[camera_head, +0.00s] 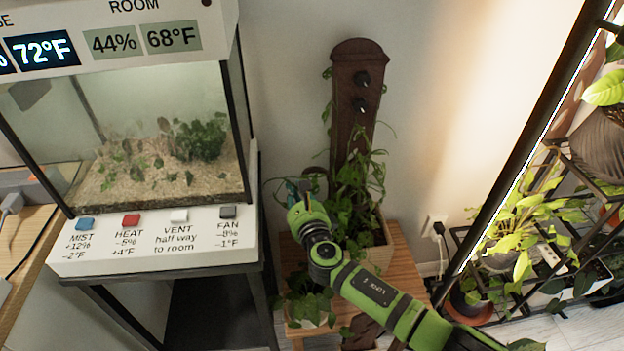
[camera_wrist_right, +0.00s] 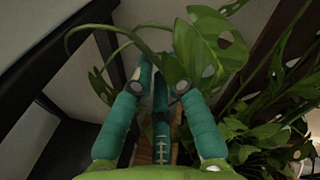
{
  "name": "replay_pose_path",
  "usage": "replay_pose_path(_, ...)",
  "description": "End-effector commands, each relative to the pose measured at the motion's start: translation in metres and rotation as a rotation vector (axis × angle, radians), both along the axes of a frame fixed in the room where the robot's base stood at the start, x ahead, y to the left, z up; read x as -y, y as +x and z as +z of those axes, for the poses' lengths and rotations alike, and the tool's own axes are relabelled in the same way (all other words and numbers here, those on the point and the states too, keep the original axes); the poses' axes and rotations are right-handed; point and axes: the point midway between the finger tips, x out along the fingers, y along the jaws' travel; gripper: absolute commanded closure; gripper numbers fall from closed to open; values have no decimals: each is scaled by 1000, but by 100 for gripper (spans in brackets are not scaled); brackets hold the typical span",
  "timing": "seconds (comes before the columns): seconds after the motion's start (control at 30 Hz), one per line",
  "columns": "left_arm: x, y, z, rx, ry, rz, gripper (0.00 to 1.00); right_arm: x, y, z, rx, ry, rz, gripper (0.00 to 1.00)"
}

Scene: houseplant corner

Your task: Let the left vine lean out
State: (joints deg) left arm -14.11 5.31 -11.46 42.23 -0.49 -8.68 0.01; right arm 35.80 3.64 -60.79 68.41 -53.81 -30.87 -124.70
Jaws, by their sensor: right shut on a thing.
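A dark wooden board (camera_head: 352,125) stands upright against the wall. A leafy green vine (camera_head: 357,182) climbs its lower part, and thin stems stick out at its left and right edges. My right gripper (camera_head: 300,184) is at the left side of the board. In the right wrist view, its teal fingers (camera_wrist_right: 160,82) are closed at the left vine (camera_wrist_right: 143,42), whose stem arcs over the fingertips and whose split leaves hang around them. The exact grip point is hidden by a leaf. My left gripper is not in view.
A wooden stool (camera_head: 405,270) carries the planter (camera_head: 380,252) and a small potted plant (camera_head: 306,300). A glass terrarium (camera_head: 160,140) stands at left. A plant rack (camera_head: 520,240) stands at right.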

Motion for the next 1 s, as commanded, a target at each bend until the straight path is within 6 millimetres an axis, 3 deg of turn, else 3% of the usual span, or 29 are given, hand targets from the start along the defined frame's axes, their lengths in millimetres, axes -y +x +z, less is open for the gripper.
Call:
replay_pose_path(0.33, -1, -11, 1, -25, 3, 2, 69, -23, -5, -19, 28, -145, 0, 100)
replay_pose_path(0.87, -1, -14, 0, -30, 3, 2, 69, -25, -5, -23, 32, -168, -1, 100)
replay_pose_path(0.9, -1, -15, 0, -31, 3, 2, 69, -25, -5, -23, 32, -168, -1, 73)
replay_pose_path(0.93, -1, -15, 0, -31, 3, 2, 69, -25, -5, -23, 32, -168, -1, 61)
replay_pose_path(1.0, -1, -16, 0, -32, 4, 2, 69, -25, -5, -23, 32, -168, -2, 60)
